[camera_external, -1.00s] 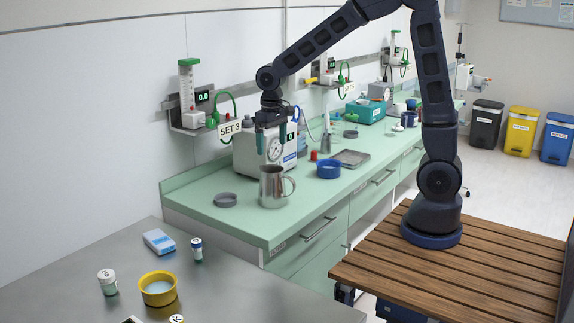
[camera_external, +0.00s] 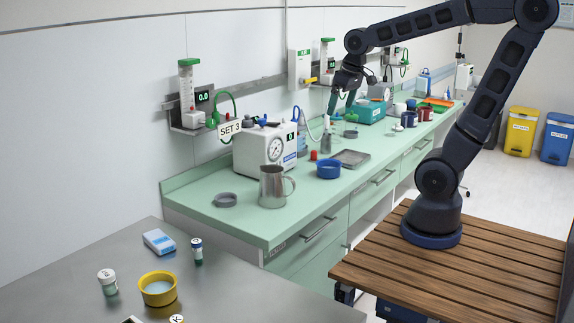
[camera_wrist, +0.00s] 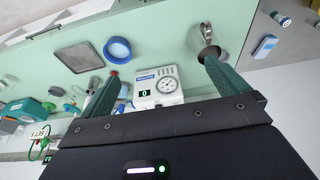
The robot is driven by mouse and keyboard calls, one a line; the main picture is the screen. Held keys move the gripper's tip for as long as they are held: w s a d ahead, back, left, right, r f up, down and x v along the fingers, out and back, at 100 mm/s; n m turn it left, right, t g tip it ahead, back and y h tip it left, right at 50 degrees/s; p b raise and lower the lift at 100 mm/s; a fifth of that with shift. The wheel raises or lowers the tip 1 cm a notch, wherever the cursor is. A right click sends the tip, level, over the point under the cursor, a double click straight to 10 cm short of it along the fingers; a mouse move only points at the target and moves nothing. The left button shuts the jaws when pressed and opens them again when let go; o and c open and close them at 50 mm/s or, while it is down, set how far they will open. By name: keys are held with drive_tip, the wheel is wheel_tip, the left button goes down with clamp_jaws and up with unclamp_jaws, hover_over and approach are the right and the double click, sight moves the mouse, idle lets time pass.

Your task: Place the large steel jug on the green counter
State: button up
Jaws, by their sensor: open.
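The large steel jug (camera_external: 271,188) stands upright on the green counter (camera_external: 245,228), near its front left end. Its handle is toward the right. The jug (camera_wrist: 196,38) also shows at the top of the wrist view, partly hidden by one finger. My gripper (camera_external: 341,104) is open and empty, raised above the back of the counter, well to the right of the jug and apart from it. Its two green fingers (camera_wrist: 158,66) are spread wide in the wrist view with nothing held between them.
A white gauge machine (camera_external: 262,148) stands behind the jug. A grey dish (camera_external: 226,199), a blue bowl (camera_external: 329,169) and a grey tray (camera_external: 351,158) lie around it. A teal box (camera_external: 366,112) and mugs stand farther along. A steel table (camera_external: 215,285) is in front.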

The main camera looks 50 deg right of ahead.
drive_tip(key=s+d+t, duration=0.1)
drive_tip(key=s+d, duration=0.3)
drive_tip(key=s, duration=0.5)
drive_tip(key=shift+r, duration=0.15)
